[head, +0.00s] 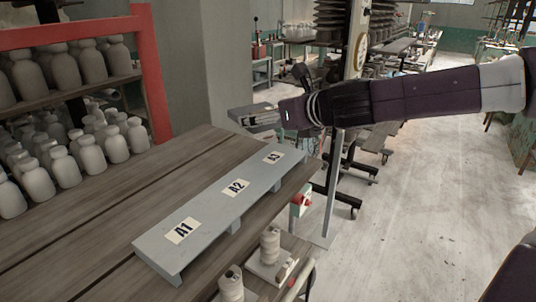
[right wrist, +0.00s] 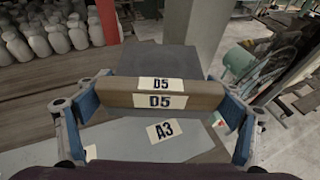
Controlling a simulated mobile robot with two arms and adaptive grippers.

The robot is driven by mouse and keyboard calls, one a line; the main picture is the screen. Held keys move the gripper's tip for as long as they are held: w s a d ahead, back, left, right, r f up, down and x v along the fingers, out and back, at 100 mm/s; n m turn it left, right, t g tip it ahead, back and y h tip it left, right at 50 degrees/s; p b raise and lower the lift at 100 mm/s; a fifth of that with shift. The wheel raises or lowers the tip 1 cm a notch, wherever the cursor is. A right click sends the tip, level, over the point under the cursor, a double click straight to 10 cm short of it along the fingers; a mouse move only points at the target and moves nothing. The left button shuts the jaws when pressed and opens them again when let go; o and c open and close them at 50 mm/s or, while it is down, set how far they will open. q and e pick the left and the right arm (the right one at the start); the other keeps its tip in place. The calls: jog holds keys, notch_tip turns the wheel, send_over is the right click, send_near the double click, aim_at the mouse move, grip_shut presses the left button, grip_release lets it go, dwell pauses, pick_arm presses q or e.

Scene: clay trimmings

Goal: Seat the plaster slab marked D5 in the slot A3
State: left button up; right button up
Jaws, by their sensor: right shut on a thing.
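The plaster slab D5 (right wrist: 202,101) is held by my right gripper (right wrist: 160,98), whose blue fingers close on its left and right ends. Two D5 labels show on it, one above the other. In the head view, the grey slab (head: 246,114) is in my right gripper (head: 264,116), beyond the far end of the grey rack (head: 208,208). The rack carries labels A1, A2 and A3. The A3 label (head: 273,157) is at the far end; it also shows below the slab in the right wrist view (right wrist: 165,130). I cannot make out the slot opening. My left gripper is not in view.
The rack stands on a wooden table (head: 110,180). Pale bottles (head: 62,163) fill a red-framed shelf (head: 152,75) at left. Spools (head: 270,246) stand on a lower level by the near edge. A pillar (head: 210,65) rises behind the table. The floor at right is open.

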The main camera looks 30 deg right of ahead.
aim_at(268, 158)
notch_tip(268, 158, down, 7)
jog(key=shift+a+f, duration=0.15)
jog(key=shift+f, duration=0.85)
jog(key=shift+f, duration=0.15)
jog(key=o, duration=1.5)
jog(key=shift+f+b, duration=0.1)
jog(key=shift+b, duration=0.25)
